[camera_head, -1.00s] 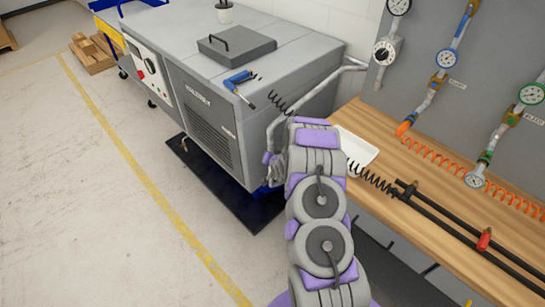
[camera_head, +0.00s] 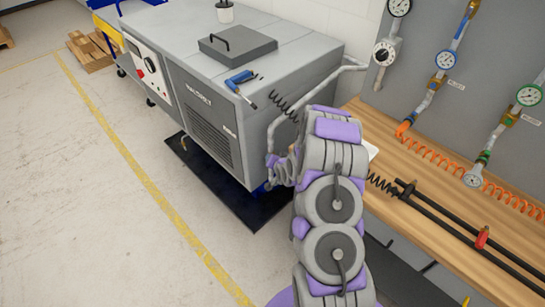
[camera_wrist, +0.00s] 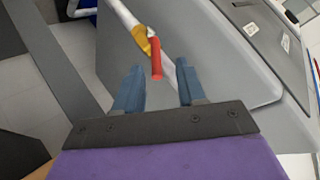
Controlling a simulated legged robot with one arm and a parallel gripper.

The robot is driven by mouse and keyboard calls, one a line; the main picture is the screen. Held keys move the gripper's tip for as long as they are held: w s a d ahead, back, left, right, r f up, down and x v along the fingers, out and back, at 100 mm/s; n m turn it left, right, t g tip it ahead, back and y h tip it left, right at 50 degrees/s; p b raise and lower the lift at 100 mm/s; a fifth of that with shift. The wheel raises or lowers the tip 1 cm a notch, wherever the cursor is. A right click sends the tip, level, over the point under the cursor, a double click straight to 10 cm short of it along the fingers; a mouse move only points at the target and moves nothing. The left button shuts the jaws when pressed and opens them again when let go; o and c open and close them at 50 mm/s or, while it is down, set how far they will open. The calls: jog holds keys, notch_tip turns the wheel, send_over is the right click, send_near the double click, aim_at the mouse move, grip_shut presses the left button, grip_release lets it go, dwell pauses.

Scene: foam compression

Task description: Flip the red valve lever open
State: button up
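The red valve lever (camera_wrist: 156,59) shows in the wrist view, just ahead of my fingers. It hangs from a yellow valve body (camera_wrist: 143,38) on a white pipe (camera_wrist: 122,12). My gripper (camera_wrist: 159,69) is open, with its two blue-grey fingers apart. The lever's lower end lies between the fingertips in the picture; I cannot tell whether it is at their depth. No contact is visible. In the head view, my arm covers this valve, and the lever cannot be made out there.
The grey machine (camera_head: 215,130) stands left of my arm, with a grey pipe (camera_head: 325,75) at its right end. A wooden bench (camera_head: 425,180) at right holds black rods (camera_head: 455,228) and orange coiled hoses (camera_head: 440,155). The floor at left is clear.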

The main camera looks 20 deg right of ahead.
jog(key=p+v, duration=0.1)
jog(key=v, duration=0.9)
jog(key=shift+a, duration=0.2)
